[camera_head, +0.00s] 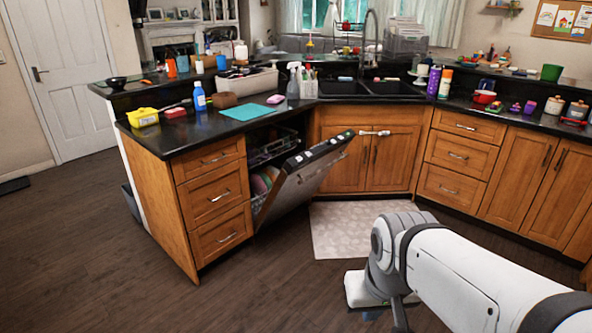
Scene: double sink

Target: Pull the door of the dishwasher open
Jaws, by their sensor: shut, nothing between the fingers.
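The dishwasher (276,146) is built into the left counter, right of a stack of wooden drawers. Its door (312,178) is partly open, tilted outward at a slant, with a bar handle (322,168) on its outer face near the top edge. Racks with colourful dishes (264,184) show in the gap behind the door. My white and grey arm (470,275) reaches in from the lower right and bends down at a grey joint. It is well apart from the door. I cannot make out my gripper's fingers.
A pale mat (335,229) lies on the dark wooden floor right of the door. Wooden sink cabinets (393,160) stand behind it, with a white fitting at their handles. The counter (190,130) is cluttered. The floor at the left front is clear.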

